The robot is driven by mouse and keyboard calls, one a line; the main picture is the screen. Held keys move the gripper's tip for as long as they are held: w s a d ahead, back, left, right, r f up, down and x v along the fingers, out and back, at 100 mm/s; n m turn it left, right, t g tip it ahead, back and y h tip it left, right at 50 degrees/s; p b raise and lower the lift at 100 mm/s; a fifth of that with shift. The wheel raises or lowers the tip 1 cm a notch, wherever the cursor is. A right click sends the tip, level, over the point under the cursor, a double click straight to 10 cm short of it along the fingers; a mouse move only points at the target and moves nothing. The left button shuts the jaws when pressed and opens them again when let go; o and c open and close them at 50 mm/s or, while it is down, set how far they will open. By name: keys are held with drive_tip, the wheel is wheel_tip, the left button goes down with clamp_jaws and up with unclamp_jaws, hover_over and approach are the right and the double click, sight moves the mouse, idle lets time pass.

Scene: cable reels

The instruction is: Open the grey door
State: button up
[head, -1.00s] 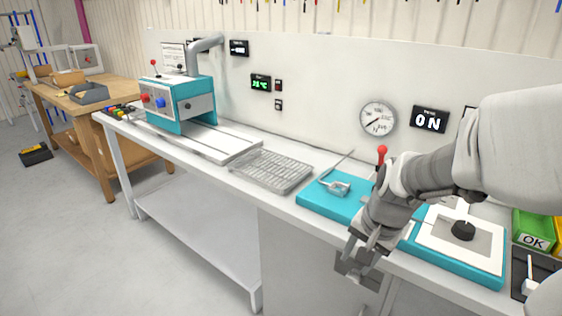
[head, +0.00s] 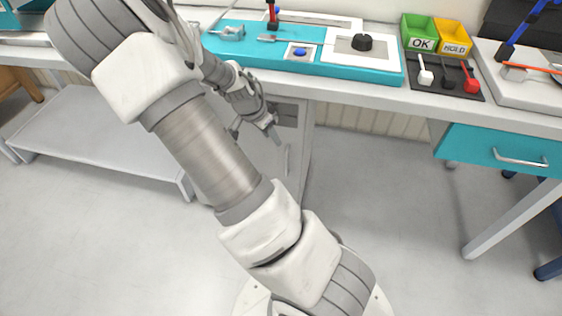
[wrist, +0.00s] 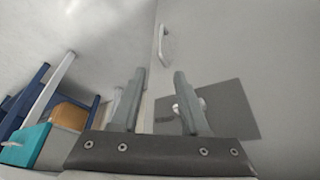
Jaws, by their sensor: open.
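The grey door (head: 276,168) is the front of the grey cabinet under the bench, and it looks shut in the head view. Its slim upright handle (head: 287,160) is near its right edge, and the same handle (wrist: 163,45) shows beyond the fingers in the wrist view. A dark grey plate (wrist: 235,112) is on the cabinet front, with a small light knob partly behind a finger; the plate (head: 287,113) also shows above the handle in the head view. My gripper (wrist: 159,75) is open and empty, in front of the cabinet and apart from the handle.
The bench top holds a teal fixture (head: 352,68), green (head: 420,31) and yellow (head: 453,34) bins, and a dark tray of small levers. A teal drawer (head: 505,150) is to the right. A low shelf (head: 95,140) is to the left. The floor in front is clear.

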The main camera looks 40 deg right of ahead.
sight(287, 159)
drive_tip(key=b+x, duration=0.7)
drive_tip(key=x, duration=1)
drive_tip(key=shift+s+a, duration=0.1)
drive_tip(key=shift+s, duration=0.05)
clamp_jaws()
idle(0.7)
